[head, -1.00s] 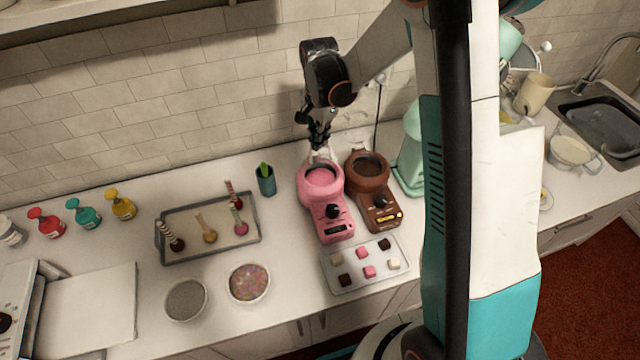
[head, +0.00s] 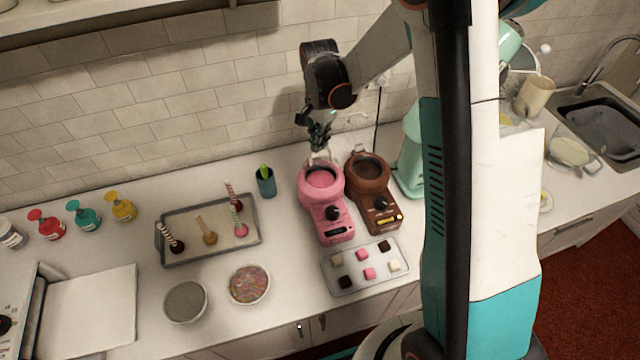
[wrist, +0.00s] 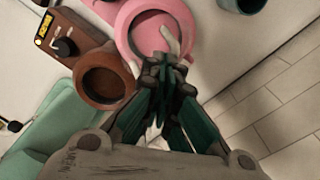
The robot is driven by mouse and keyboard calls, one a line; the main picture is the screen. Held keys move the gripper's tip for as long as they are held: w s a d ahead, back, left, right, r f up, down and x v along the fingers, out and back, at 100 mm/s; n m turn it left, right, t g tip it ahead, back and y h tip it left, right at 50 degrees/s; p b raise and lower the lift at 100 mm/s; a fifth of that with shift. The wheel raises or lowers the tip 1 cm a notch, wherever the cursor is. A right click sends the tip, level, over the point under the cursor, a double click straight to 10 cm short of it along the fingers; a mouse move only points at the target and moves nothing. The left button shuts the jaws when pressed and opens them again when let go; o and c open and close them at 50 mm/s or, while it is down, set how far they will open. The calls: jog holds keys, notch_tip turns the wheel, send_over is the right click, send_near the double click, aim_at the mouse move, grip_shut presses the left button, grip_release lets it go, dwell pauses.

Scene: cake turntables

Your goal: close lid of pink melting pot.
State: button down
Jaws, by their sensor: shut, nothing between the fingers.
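The pink melting pot (head: 333,213) stands on the counter against the brown one, its round bowl facing up with pink melt showing inside. In the wrist view the pink pot (wrist: 128,22) is at the top middle, partly covered by my fingers. My gripper (head: 321,152) is at the back rim of the bowl, pointing down, shut and empty. In the wrist view my gripper (wrist: 165,62) overlaps the bowl's near rim. Pale, see-through shapes show around the fingertips; I cannot tell lid from fingertips there, nor whether they touch.
The brown melting pot (head: 378,207) stands close on the right, with a mint-green appliance (head: 411,160) beyond it. A teal cup (head: 266,183) stands left of the pink pot. A tray of cubes (head: 340,284) lies in front, and a cake-pop tray (head: 186,260) lies left.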

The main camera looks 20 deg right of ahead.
aim_at(321, 161)
jog(key=shift+f, duration=0.1)
jog(key=shift+s+f+b, duration=0.1)
jog(key=shift+f+b, duration=0.55)
jog(key=shift+b, duration=0.1)
jog(key=shift+w+f, duration=0.15)
jog(key=shift+w, duration=0.05)
jog(key=shift+s, duration=0.15)
jog(key=shift+s+f+b, duration=0.2)
jog(key=shift+f+b, duration=0.05)
jog(key=shift+b, duration=0.1)
jog(key=shift+s+f+b, duration=0.25)
jog(key=shift+s+b, duration=0.05)
jog(key=shift+s, duration=0.15)
